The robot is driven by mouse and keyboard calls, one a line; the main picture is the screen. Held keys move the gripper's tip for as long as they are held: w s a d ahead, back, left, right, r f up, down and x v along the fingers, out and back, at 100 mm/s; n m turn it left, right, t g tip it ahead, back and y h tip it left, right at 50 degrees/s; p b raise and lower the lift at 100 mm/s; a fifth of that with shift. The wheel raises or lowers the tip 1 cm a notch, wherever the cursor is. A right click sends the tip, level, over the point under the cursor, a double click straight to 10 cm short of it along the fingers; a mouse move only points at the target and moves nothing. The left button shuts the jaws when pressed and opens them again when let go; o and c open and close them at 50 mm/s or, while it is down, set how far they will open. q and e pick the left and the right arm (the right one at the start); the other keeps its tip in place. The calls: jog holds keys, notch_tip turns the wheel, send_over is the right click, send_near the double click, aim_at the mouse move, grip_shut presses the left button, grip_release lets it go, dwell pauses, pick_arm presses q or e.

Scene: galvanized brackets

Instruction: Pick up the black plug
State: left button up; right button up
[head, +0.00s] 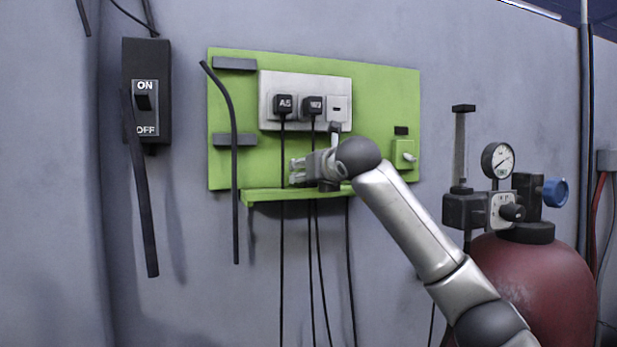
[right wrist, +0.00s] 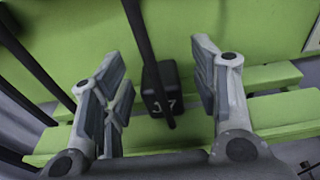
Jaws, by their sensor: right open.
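In the right wrist view, a black plug (right wrist: 160,88) with white marking, perhaps "J7", stands at the green shelf, between the spread fingers of my right gripper. A dark cord or bar passes close to it. The fingers look apart from the plug. In the head view my right gripper (head: 299,172) is open just above the green shelf (head: 265,195); I cannot make out that plug there. Two other black plugs, "A5" (head: 284,104) and one with an unclear label (head: 312,106), sit in the light grey socket panel (head: 342,85). My left gripper is out of view.
The green board (head: 390,90) is on the wall, with black cords hanging below. A black ON/OFF switch box (head: 148,60) is at left. A dark red tank (head: 545,280) with a gauge (head: 497,160) stands at right, close to my right arm.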

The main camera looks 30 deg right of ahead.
jog(key=shift+s, duration=0.15)
jog(key=c, duration=1)
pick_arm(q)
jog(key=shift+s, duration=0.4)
pick_arm(e)
jog(key=shift+c, duration=0.2)
jog(key=shift+r, duration=0.15)
jog(key=shift+r, duration=1.35)
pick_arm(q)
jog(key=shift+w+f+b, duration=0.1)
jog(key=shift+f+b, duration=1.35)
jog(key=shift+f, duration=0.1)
pick_arm(e)
jog(key=s+d+r, duration=0.4)
jog(key=s+r, duration=0.8)
jog(key=s, duration=0.1)
jog(key=shift+s, duration=0.2)
